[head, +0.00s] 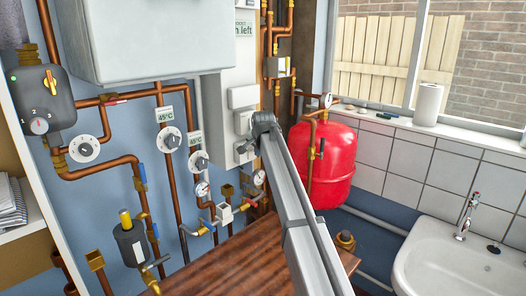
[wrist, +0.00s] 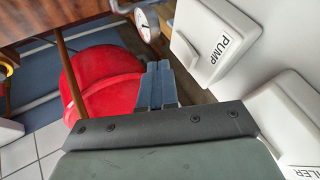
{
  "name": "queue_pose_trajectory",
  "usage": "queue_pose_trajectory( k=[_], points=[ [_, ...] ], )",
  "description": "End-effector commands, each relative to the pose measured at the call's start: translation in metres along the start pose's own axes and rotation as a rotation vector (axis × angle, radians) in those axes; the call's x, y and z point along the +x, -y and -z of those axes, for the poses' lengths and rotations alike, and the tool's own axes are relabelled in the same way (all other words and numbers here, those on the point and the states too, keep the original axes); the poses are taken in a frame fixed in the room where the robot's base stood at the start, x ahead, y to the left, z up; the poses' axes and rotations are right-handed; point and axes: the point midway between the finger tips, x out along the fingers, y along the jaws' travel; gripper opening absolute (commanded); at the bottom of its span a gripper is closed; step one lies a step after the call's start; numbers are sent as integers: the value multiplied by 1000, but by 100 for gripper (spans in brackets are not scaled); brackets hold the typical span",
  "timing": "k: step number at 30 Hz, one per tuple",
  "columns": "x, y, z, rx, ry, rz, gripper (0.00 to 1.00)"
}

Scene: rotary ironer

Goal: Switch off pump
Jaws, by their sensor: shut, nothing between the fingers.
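The white switch box labelled PUMP (wrist: 207,42) is at the upper right in the wrist view, turned on its side. It has a raised, tilted white rocker face. My gripper (wrist: 161,68) is shut and empty, left of the PUMP box, with a visible gap between them in the picture. In the head view several white switch boxes (head: 243,97) sit on the white wall panel, just left of the end of my arm. Their labels are too small to read there, and my fingertips cannot be made out.
A second white box (wrist: 288,118), its label partly cut off and ending in "ILER", is close at right in the wrist view. A red tank (head: 330,165), copper pipes, gauges and a white casing (head: 150,40) surround the panel. A wooden top (head: 240,262) lies below.

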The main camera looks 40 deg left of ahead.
Motion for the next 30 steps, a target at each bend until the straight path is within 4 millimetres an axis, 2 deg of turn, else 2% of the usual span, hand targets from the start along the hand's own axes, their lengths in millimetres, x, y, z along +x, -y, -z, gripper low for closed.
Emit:
queue_pose_trajectory(
  k=[3,7,20,24,30],
  points=[
    [6,12,2,1,0,-1,0],
    [8,17,2,0,0,-1,0],
    [8,20,1,0,0,-1,0],
    [11,29,3,-1,0,-2,0],
    [10,26,2,0,0,-2,0]
  ],
)
